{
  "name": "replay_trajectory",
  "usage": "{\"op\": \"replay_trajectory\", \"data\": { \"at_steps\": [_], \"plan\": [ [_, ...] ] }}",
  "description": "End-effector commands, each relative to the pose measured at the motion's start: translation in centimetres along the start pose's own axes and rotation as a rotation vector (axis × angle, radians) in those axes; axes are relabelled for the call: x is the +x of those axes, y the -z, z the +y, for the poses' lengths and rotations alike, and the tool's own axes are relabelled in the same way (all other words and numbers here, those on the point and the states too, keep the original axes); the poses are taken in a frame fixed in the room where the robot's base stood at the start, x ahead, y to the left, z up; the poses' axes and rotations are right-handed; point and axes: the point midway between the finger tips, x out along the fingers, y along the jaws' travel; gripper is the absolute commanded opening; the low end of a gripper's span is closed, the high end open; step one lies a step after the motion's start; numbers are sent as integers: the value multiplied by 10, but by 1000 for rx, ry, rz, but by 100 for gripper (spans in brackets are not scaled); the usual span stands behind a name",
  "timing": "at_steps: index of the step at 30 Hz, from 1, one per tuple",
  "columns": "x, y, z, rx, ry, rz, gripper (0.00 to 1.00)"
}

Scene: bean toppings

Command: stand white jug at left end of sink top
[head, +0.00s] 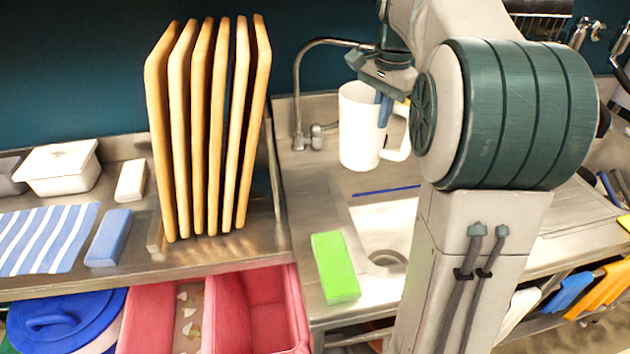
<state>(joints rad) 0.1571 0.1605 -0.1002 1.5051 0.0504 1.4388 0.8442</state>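The white jug (359,128) is upright over the back of the steel sink top (308,222), right of the tap and behind the basin. Its handle points right, towards my arm. I cannot tell whether its base touches the sink top. My gripper (384,112) points down at the jug's right rim. One dark blue finger overlaps the jug's right side, near the top of the handle. The other finger is hidden, so I cannot tell whether the gripper is shut on the jug.
A tap (299,100) rises at the back left of the sink top. A green sponge (335,267) lies at its front left, and a blue stick (386,190) lies behind the basin (385,225). Upright boards (207,130) stand on the left counter. Bare steel lies between tap and sponge.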

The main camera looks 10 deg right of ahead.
Motion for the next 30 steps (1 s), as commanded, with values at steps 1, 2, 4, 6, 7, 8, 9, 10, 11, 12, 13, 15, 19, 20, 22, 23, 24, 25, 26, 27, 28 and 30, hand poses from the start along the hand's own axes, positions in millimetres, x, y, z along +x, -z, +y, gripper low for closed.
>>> {"op": "replay_trajectory", "data": {
  "at_steps": [1, 2, 4, 6, 7, 8, 9, 10, 11, 12, 13, 15, 19, 20, 22, 23, 24, 25, 26, 27, 28, 30],
  "plan": [
    [5, -9, -3, -4, -1, -2, 0],
    [8, -14, -4, -6, -2, -2, 0],
    [18, -30, -9, -8, -2, -2, 0],
    [28, -46, -14, -9, -3, -2, 0],
    [32, -52, -16, -9, -2, -2, 0],
    [37, -59, -19, -11, -2, -2, 0],
    [42, -68, -21, -10, -2, -1, 0],
    [46, -73, -23, -9, -2, -1, 0],
    [50, -79, -25, -10, -2, -1, 0],
    [54, -86, -27, -9, -2, -1, 0],
    [57, -90, -29, -9, -2, -1, 0],
    [62, -98, -32, -7, -1, -1, 0],
    [68, -106, -34, -6, -1, -1, 0],
    [71, -106, -34, -5, -1, -1, 0],
    [80, -106, -33, -4, -3, -2, 0],
    [85, -106, -33, -5, -3, -2, 0],
    [91, -106, -32, -5, -4, -2, 0],
    [96, -106, -32, -5, -3, -2, 0],
    [100, -106, -32, -5, -3, -2, 0],
    [104, -106, -32, -5, -3, -2, 0],
    [106, -106, -32, -5, -2, -1, 0],
    [108, -106, -32, -6, -1, -1, 0]
  ]
}}
